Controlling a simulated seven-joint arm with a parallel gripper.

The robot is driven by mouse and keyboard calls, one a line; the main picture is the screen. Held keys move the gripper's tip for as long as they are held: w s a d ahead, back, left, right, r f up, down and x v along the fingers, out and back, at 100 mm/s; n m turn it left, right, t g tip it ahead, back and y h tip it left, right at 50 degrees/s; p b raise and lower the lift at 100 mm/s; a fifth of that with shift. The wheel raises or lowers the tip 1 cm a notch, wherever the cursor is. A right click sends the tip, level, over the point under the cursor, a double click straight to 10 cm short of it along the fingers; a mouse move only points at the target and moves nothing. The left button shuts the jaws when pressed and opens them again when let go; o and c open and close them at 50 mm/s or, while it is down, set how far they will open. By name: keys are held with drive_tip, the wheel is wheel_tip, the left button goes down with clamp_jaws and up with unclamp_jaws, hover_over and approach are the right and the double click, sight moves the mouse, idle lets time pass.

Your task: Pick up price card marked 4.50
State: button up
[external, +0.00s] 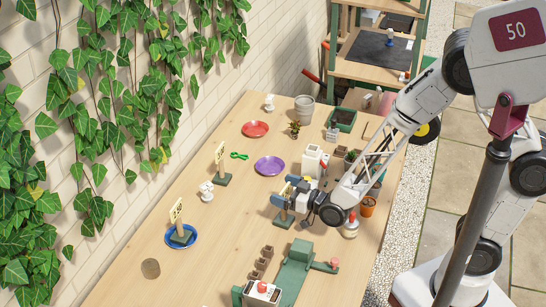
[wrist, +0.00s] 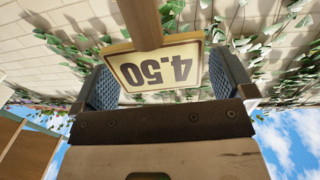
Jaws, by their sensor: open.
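The price card marked 4.50 (wrist: 160,68) shows upside down in the wrist view, a cream plate with dark numerals on a wooden post (wrist: 139,22). It lies between the two blue-padded fingers of my gripper (wrist: 162,84), which is open, with a gap visible beside the card. In the external view my gripper (external: 288,198) is at a card stand with a green base (external: 283,219), and its fingers mostly hide the card there. Two other price cards stand to the left, one on a green base (external: 219,155) and one in a blue saucer (external: 176,210).
A purple saucer (external: 269,166) and a red saucer (external: 255,129) lie behind my gripper. White containers (external: 312,160) and a terracotta pot (external: 368,206) stand close to my arm. A green device (external: 295,271) and small brown pots (external: 262,264) are in front. The table's left middle is fairly clear.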

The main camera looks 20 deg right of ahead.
drive_tip(key=shift+x, duration=0.85)
drive_tip(key=shift+c, duration=0.3)
drive_tip(key=c, duration=1.3)
drive_tip(key=shift+r, duration=0.2)
drive_tip(key=shift+r, duration=4.85)
